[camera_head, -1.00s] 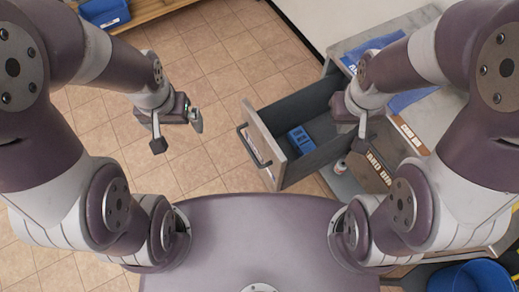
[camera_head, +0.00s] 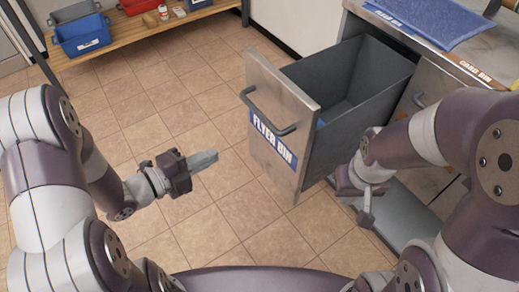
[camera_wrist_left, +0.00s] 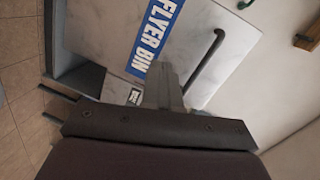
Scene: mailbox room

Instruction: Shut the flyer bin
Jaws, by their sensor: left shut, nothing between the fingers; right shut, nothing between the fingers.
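The flyer bin is a grey drawer (camera_head: 352,85) pulled well out of its cabinet, with a metal front (camera_head: 262,165), a blue "FLYER BIN" label (camera_head: 272,137) and a dark bar handle (camera_head: 268,115). My left gripper (camera_head: 212,160) is shut and empty, to the left of the front and apart from it, fingers pointing towards it. The left wrist view shows its closed fingers (camera_wrist_left: 162,88) with the label (camera_wrist_left: 155,38) and handle (camera_wrist_left: 207,68) beyond them. My right gripper (camera_head: 365,215) is shut by the drawer's right side; whether it touches is unclear. A blue sliver shows inside the drawer.
The counter (camera_head: 460,50) above the drawer carries a blue mat (camera_head: 425,20). A "CARD BIN" label (camera_head: 478,70) is on its edge. A wooden bench (camera_head: 140,38) with blue (camera_head: 82,35) and red bins stands at the back left. Tiled floor before the drawer is clear.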

